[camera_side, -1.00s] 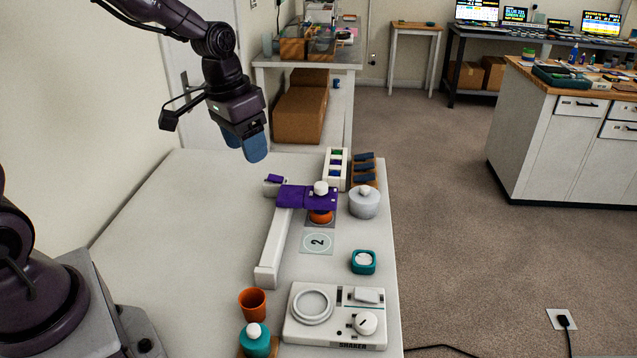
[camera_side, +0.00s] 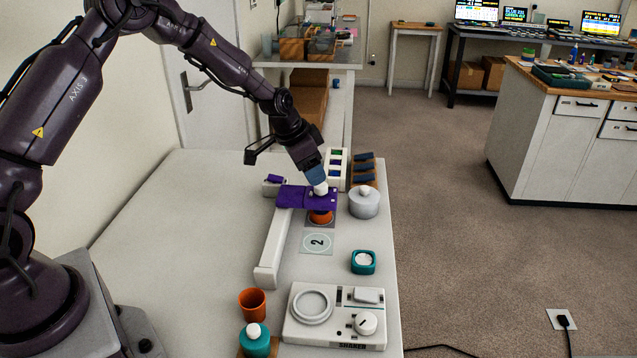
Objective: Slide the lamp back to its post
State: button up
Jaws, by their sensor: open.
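The purple lamp (camera_side: 293,196) sits across the far part of a white rail (camera_side: 271,247) on the table. A white knob (camera_side: 321,189) stands on the lamp's right end. An orange cup (camera_side: 320,217) is under that end, partly hidden. My gripper (camera_side: 318,180) is open, tilted down, with its blue fingertips at the knob. I cannot tell whether the fingers touch it. A small white post with a purple top (camera_side: 274,181) stands at the rail's far end, just behind the lamp.
A grey lidded pot (camera_side: 364,203) stands close to the right of the lamp. A white rack (camera_side: 337,168) and dark blocks on wood (camera_side: 364,168) are behind.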

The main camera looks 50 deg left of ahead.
jog(key=x, duration=0.5)
grip_shut()
jog(key=s+d, duration=1.2)
jog(key=shift+s+d, duration=0.2)
grip_release()
jog(key=shift+r, duration=0.1)
